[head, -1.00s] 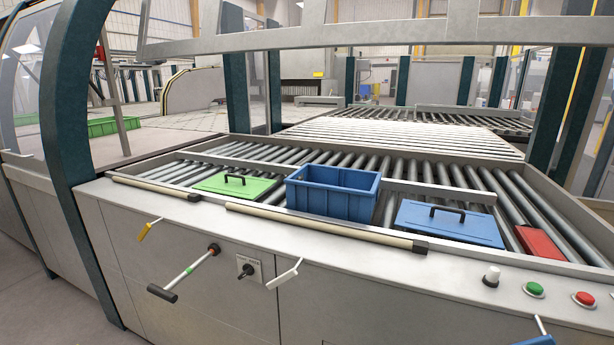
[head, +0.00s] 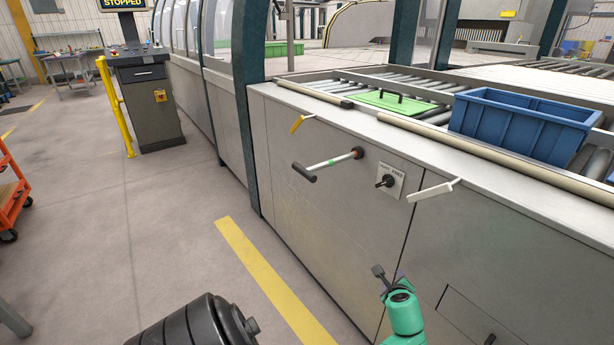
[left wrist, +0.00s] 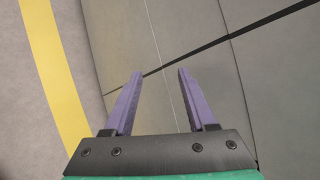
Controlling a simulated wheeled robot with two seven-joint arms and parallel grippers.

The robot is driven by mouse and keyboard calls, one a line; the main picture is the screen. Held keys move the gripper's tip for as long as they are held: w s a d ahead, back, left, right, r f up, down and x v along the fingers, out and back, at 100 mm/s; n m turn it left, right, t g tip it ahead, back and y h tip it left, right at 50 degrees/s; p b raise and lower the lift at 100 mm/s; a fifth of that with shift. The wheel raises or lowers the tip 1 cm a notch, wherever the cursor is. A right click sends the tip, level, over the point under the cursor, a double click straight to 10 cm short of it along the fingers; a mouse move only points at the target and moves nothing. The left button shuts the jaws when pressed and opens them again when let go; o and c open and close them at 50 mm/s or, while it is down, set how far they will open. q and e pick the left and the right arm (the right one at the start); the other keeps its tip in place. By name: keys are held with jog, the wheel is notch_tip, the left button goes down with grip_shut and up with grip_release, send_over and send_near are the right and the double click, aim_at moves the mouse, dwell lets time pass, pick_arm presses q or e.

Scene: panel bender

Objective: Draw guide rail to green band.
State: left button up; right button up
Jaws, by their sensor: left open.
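A green band (head: 331,163) shows on the rod, outside the collar. My left gripper (head: 379,272), on a green wrist, is below and to the right of the rod, apart from it. In the left wrist view its two purple fingers (left wrist: 157,103) are open and empty, facing the panel and floor. The rail does not show there. My right gripper is not in view.
A green lid (head: 395,101) and blue bin (head: 522,125) are on the rollers above. The floor before the panel has a yellow stripe (head: 270,275).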

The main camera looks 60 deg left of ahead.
aim_at(303, 172)
pick_arm(q)
jog(key=a+r+m+y+b, duration=0.1)
jog(key=a+r+y+b, duration=0.2)
jog(key=r, duration=0.5)
jog(key=a+r+y+b, duration=0.2)
jog(key=a+r+y, duration=0.2)
jog(key=r, duration=0.4)
jog(key=s+a+r+n+g+y+b, duration=0.2)
jog(key=s+r+g, duration=0.2)
jog(key=s+r, duration=0.3)
jog(key=s+a+r+n+g+y+b, duration=0.1)
jog(key=s+a+r+g+y+b, duration=0.15)
jog(key=s+r+g, duration=0.45)
jog(key=a, duration=0.4)
jog(key=a+t, duration=0.1)
jog(key=a, duration=0.3)
jog(key=a+t+b, duration=0.1)
jog(key=a, duration=0.3)
jog(key=shift+s+a+f+h, duration=0.25)
jog(key=shift+s+a+f, duration=0.05)
jog(key=shift+f, duration=0.1)
jog(key=shift+a, duration=0.45)
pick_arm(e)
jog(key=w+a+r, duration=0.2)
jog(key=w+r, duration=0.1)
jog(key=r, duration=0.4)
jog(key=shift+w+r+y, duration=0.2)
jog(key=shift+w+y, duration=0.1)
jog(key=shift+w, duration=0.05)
